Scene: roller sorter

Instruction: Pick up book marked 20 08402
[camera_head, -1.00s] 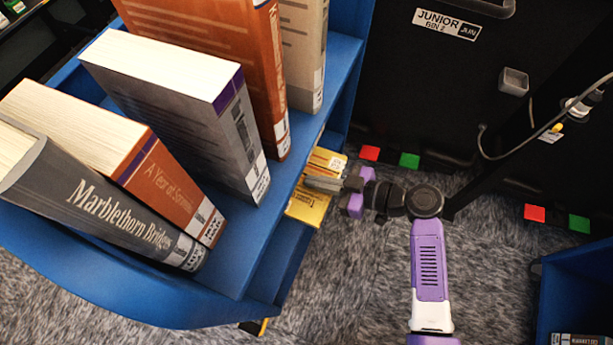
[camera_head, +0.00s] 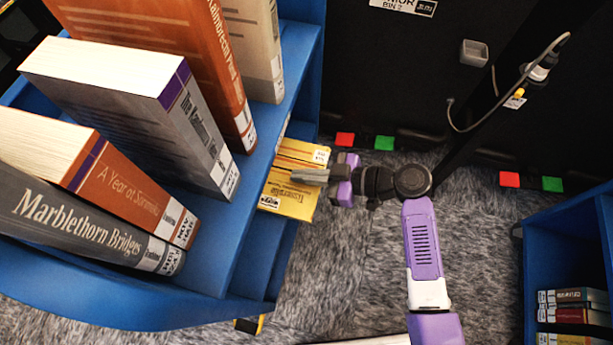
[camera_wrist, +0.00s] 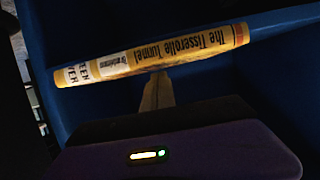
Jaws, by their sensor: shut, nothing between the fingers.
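A yellow book (camera_wrist: 150,55) lies in a blue shelf in the wrist view, its spine reading "The Tisserolle Tunnel" with a white label at the left end. I cannot read the number 20 08402 on any book. In the head view, yellow book covers (camera_head: 289,201) show on a lower level of the blue cart. My gripper (camera_head: 298,175) lies across them in that view. In the wrist view its fingers (camera_wrist: 158,88) are shut and empty, their tips just below the spine's middle. I cannot tell whether they touch it.
Large books, including "Marblethorn Bridges" (camera_head: 80,225) and "A Year of Scenarios" (camera_head: 135,190), stand on the cart's upper shelf (camera_head: 235,215). A blue shelf (camera_head: 565,235) with several books stands at the right. Carpet (camera_head: 345,260) is open between.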

